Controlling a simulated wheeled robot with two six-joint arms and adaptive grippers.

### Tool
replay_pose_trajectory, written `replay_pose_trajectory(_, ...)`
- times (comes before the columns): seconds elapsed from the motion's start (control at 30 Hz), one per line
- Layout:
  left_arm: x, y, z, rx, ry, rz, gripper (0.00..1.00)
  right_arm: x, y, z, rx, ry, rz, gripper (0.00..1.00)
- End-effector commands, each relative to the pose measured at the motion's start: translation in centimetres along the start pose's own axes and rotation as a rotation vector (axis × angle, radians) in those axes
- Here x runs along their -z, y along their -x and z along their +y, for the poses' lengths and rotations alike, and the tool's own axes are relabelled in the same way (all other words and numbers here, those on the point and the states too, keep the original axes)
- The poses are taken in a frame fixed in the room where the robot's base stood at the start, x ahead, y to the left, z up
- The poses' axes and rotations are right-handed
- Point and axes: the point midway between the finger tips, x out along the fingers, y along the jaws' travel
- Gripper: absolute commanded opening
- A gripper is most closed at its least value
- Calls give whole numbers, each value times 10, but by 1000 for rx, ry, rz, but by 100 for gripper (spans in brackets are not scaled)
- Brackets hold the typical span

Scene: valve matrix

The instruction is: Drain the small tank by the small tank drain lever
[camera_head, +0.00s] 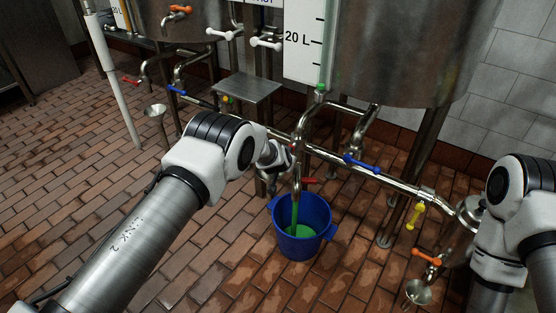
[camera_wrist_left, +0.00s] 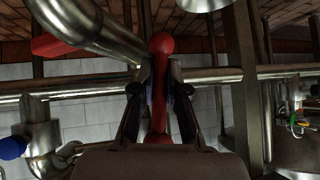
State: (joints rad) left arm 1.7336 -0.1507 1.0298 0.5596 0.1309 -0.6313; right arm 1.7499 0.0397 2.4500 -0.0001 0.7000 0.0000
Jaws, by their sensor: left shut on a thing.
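My left gripper (camera_head: 284,160) reaches to the valve pipe (camera_head: 297,178) under the right-hand tank (camera_head: 395,45). In the left wrist view, its fingers (camera_wrist_left: 160,85) are shut on a red handle (camera_wrist_left: 159,60). Another red lever (camera_head: 308,181) sits low on the outlet pipe; a red lever also shows at the left of the wrist view (camera_wrist_left: 55,45). Green liquid (camera_head: 295,213) runs from the outlet into the blue bucket (camera_head: 288,248), with green liquid inside. Labels naming the tanks' drain levers are not readable. My right gripper is out of view.
A long steel pipe (camera_head: 395,182) crosses behind the bucket, with a blue lever (camera_head: 362,164) and a yellow lever (camera_head: 415,216). An orange lever (camera_head: 428,257) is at lower right. A grey plate (camera_head: 246,89) stands between the tanks.

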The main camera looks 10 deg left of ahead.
Motion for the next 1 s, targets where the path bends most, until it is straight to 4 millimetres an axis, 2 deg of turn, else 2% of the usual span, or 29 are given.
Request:
replay_pose_trajectory(0.43,1,0,4,-9,9,-2,0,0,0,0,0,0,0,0)
replay_pose_trajectory(0.5,1,0,4,-9,9,-2,30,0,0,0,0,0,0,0)
replay_pose_trajectory(0.53,1,0,4,-9,9,-2,39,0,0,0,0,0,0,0)
replay_pose_trajectory(1.0,0,0,4,-8,7,-3,39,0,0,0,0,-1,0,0)
